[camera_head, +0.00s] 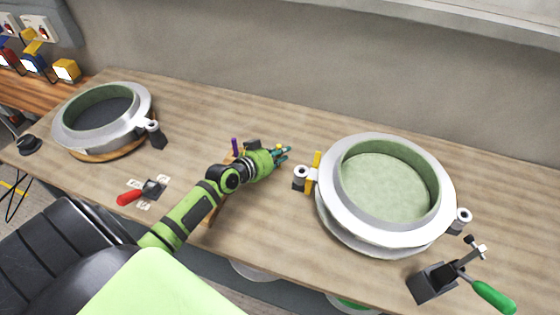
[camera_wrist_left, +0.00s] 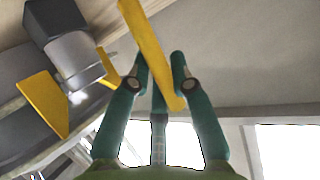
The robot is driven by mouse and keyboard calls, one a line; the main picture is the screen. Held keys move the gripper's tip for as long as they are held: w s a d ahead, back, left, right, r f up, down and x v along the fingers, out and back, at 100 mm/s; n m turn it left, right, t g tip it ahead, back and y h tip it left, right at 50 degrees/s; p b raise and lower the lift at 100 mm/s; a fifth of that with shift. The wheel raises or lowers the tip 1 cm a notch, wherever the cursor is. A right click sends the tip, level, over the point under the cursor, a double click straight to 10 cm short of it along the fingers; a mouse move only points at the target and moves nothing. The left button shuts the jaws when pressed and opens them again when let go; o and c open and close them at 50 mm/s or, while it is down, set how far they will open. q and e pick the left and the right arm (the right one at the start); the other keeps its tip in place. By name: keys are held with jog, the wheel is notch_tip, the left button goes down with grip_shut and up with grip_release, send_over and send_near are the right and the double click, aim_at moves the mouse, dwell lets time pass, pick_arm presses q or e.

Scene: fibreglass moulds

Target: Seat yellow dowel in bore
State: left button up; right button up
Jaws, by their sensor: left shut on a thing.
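The yellow dowel (camera_wrist_left: 152,52) crosses between the teal fingertips of my left gripper (camera_wrist_left: 160,72) in the left wrist view, tilted. My left gripper also shows in the head view (camera_head: 285,153), shut and pointing right, just left of the right-hand mould (camera_head: 335,222). I cannot make out the held dowel there. A grey lug (camera_head: 300,172) with a dark hole stands at that mould's left side, between two yellow pieces (camera_head: 317,159); it may be the bore. A grey cylinder on a dark block (camera_wrist_left: 75,60), beside yellow plates (camera_wrist_left: 42,103), shows in the wrist view. The right gripper is not in view.
A second ring mould (camera_head: 70,128) stands at the left of the wooden table. A purple peg (camera_head: 235,147) stands behind my left arm. A red-handled clamp (camera_head: 130,197) lies left, a green-handled clamp (camera_head: 492,297) at front right. The table behind my gripper is clear.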

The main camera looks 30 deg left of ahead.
pick_arm(q)
jog(key=shift+f, duration=1.65)
jog(key=shift+f+b, duration=0.15)
jog(key=shift+b, duration=0.25)
jog(key=o, duration=0.9)
